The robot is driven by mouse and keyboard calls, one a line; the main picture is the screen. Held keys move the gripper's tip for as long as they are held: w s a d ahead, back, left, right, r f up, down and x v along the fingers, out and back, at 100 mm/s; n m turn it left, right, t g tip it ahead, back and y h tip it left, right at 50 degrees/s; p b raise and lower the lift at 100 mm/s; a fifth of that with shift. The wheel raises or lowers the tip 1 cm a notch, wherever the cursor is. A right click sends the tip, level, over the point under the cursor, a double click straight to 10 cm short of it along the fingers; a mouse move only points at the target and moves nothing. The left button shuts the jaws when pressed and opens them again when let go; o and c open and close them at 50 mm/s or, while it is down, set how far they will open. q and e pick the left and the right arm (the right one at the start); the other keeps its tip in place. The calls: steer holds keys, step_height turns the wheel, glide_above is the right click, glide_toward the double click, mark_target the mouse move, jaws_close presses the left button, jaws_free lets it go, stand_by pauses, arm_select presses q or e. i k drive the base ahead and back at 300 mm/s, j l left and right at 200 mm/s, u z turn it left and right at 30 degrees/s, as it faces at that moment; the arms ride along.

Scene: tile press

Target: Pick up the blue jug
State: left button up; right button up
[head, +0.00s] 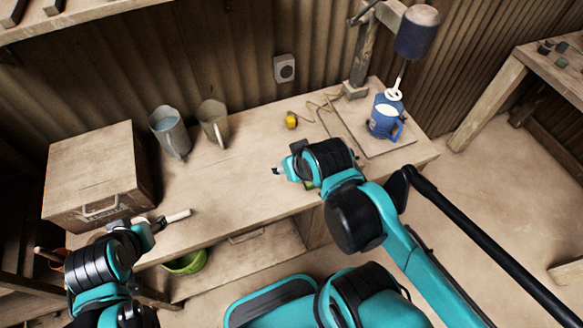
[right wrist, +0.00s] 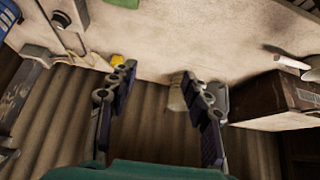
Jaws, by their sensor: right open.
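The blue jug (head: 383,118) stands upright on a flat board (head: 345,126) at the right end of the workbench, its handle to the right. A white disc on a rod (head: 394,94) hangs at its mouth. A blue patch at the right wrist view's upper left corner may be this jug. My right gripper (head: 279,171) is over the bench's front part, left of and apart from the jug. Its spread fingers show empty in the right wrist view (right wrist: 163,88). My left gripper (head: 158,223) is at the bench's left front by a pale stick (head: 178,215); its hold is unclear.
A grey-blue jug (head: 169,131) and a beige jug (head: 213,123) stand at the back. A yellow object (head: 291,121) lies between them and the board. A post (head: 358,60) carries a dark cylinder (head: 417,33) above the blue jug. A wooden box (head: 92,170) fills the left end.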

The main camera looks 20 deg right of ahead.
mark_target(387, 122)
steer(key=k+z, duration=0.2)
steer(key=z, duration=1.35)
steer(key=i+l+z, duration=0.2)
steer(key=z, duration=0.15)
steer(key=i+l+z, duration=0.1)
steer(key=z, duration=0.25)
steer(key=i+z, duration=0.3)
